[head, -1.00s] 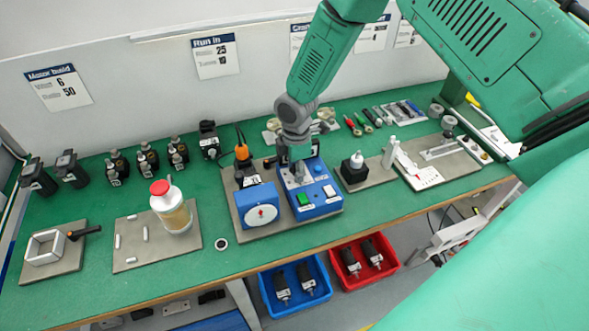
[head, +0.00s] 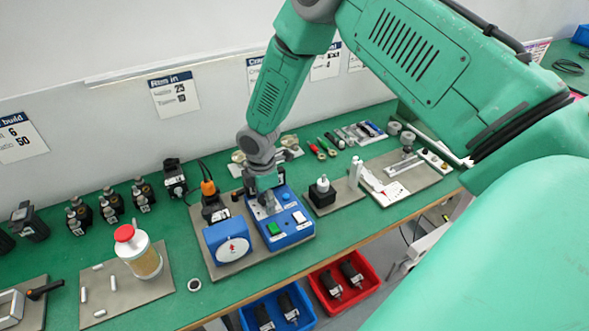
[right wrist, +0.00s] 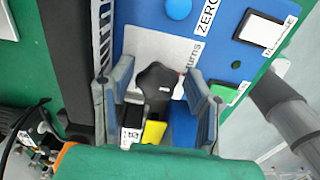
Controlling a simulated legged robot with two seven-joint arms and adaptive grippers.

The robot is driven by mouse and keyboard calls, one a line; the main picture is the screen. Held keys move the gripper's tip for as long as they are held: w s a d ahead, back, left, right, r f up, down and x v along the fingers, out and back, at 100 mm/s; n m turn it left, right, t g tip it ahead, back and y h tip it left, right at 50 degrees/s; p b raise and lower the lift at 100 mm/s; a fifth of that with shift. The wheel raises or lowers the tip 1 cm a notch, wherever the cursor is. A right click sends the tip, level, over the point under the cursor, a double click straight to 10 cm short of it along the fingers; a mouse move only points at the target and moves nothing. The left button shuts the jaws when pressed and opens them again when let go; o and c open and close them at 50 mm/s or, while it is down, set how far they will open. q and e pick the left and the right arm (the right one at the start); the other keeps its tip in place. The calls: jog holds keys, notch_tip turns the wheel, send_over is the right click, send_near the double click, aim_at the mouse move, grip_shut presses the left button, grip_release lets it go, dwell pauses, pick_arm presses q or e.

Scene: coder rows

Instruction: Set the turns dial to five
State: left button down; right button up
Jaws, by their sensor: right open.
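The blue control box (head: 291,232) stands on a grey board at the middle of the bench. In the right wrist view its light plate (right wrist: 146,45) carries the turns label (right wrist: 193,54) and a black dial knob (right wrist: 157,82). A yellow part (right wrist: 154,131) shows just below the knob. My right gripper (head: 266,196) is at the box. In the right wrist view its open fingers (right wrist: 157,88) stand on either side of the knob; I cannot tell whether they touch it. The dial's number is not readable. My left gripper is out of view.
A blue gauge box (head: 227,240) with a red pointer stands left of the control box. A blue button (right wrist: 178,8), a green switch (right wrist: 226,92) and a white switch (right wrist: 262,30) lie near the dial. A red-capped bottle (head: 138,254) stands farther left.

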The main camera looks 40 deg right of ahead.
jog(key=shift+w+r, duration=0.1)
jog(key=shift+w, duration=0.25)
